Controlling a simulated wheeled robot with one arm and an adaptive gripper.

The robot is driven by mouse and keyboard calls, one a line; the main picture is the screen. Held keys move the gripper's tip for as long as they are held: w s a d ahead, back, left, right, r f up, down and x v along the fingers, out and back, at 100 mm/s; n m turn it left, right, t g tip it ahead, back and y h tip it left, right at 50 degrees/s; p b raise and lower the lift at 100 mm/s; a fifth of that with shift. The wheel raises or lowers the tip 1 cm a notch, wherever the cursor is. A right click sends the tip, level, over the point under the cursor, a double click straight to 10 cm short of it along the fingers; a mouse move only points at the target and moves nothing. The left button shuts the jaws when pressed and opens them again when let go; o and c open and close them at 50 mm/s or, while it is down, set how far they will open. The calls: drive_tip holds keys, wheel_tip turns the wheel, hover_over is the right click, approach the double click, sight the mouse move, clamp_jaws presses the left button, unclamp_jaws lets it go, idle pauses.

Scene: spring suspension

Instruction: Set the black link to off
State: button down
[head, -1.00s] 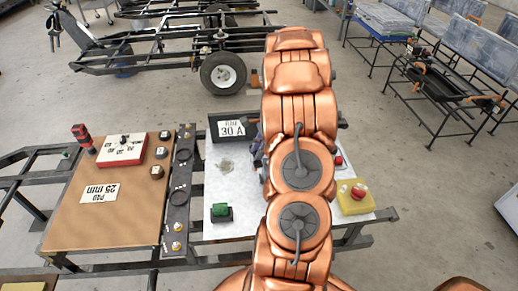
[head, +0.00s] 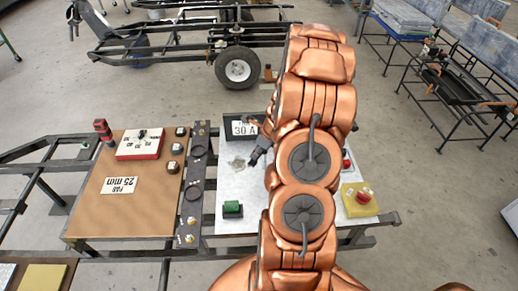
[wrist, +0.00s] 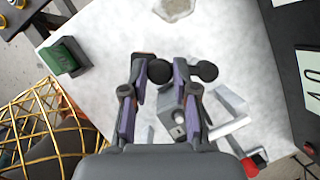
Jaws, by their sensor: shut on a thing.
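A dark piece with two round black ends, which I take for the black link (wrist: 158,71), is at my fingertips in the wrist view. One round end is between the fingertips and the other is just right of the right fingertip. My gripper (wrist: 164,65) is shut on it, over the white panel (wrist: 100,35). In the head view my gripper (head: 256,156) shows small at the left of my arm, above the panel. My arm hides part of the panel there. The link's setting cannot be read.
A grey metal block (wrist: 175,118) and bracket (wrist: 232,112) are close by the fingers. A green block (head: 232,208), a 30 A sign (head: 244,128) and a yellow box with a red button (head: 360,199) are on the panel. A brown board (head: 130,205) lies left.

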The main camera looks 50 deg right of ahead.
drive_tip(key=shift+w+m, duration=0.1)
drive_tip(key=shift+m, duration=0.2)
drive_tip(key=c, duration=0.9)
unclamp_jaws()
drive_tip(key=v, duration=1.2)
drive_tip(key=shift+a, duration=0.15)
